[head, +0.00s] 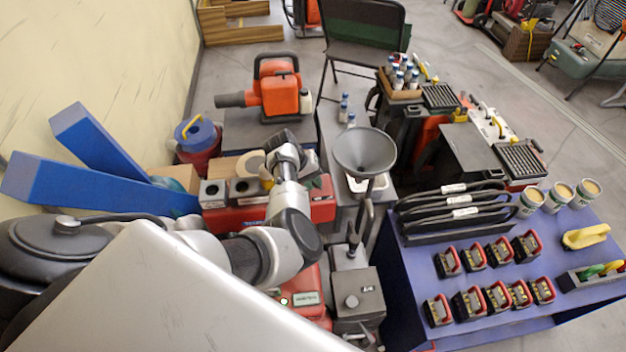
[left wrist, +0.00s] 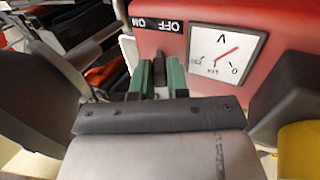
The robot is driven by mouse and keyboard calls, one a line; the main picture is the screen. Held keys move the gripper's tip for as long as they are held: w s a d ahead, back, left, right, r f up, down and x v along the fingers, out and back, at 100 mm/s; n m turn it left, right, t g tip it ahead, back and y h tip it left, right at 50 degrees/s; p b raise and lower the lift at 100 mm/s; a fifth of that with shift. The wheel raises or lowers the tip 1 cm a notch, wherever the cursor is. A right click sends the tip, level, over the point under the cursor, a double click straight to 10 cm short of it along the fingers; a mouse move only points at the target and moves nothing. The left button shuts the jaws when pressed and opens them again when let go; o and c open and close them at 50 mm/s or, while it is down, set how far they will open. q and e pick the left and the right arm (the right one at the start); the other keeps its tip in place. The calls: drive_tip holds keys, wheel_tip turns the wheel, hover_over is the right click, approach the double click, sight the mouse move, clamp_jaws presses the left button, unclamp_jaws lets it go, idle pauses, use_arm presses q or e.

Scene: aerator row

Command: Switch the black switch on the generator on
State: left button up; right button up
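The generator is red; its panel (left wrist: 280,22) fills the top of the left wrist view, and its red body (head: 322,203) shows in the head view beside my left arm. The panel carries an upside-down ON/OFF label (left wrist: 157,24) and a white voltage dial (left wrist: 226,55). My left gripper (left wrist: 159,72) has its green-sided fingers apart, just below the label. A small dark shape shows between the fingers; I cannot tell whether it is the black switch or if it is touched. In the head view my left wrist hides the fingertips. My right gripper is not in view.
A grey funnel (head: 365,152) stands right of my left arm. Blue beams (head: 100,185) lean at the left by the wall. A blue table (head: 412,272) with black-and-red blocks is at the right. A yellow object (left wrist: 299,150) is at the lower right of the wrist view.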

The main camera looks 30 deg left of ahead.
use_arm(q)
clamp_jaws()
drive_tip(key=shift+w+d+r+g+y+p, duration=0.15)
drive_tip(key=shift+r+g+y+p, duration=0.15)
drive_tip(key=shift+p, duration=0.3)
drive_tip(key=shift+d+y+p, duration=0.1)
drive_tip(key=shift+y+p, duration=0.2)
drive_tip(key=shift+w+d+g+y, duration=0.2)
drive_tip(key=shift+w+g+y, duration=0.05)
drive_tip(key=shift+g+y, duration=0.3)
